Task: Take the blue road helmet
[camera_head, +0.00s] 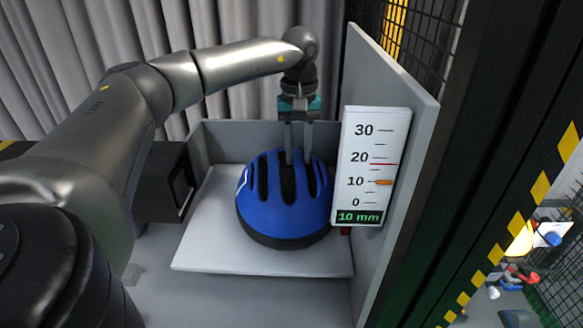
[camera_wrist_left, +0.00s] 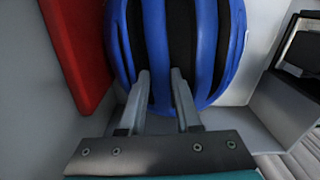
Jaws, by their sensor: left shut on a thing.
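The blue road helmet (camera_head: 280,212) with black vents sits on the light grey plate (camera_head: 212,245) inside the tower, dome up. My left gripper (camera_head: 298,160) comes down from above onto the back part of its top. In the left wrist view, the fingers (camera_wrist_left: 158,85) reach over the blue shell of the helmet (camera_wrist_left: 207,50), one on each side of a blue rib between dark vents. The gripper is shut on the helmet; the fingertips are partly hidden in its vents. My right gripper does not show in either view.
A white scale panel (camera_head: 371,165) reading 10 mm stands on the grey side wall (camera_head: 400,85) close right of the helmet. A dark box (camera_head: 163,182) stands left of the plate. Yellow-black striped posts and mesh rise at the right. Grey curtains hang behind.

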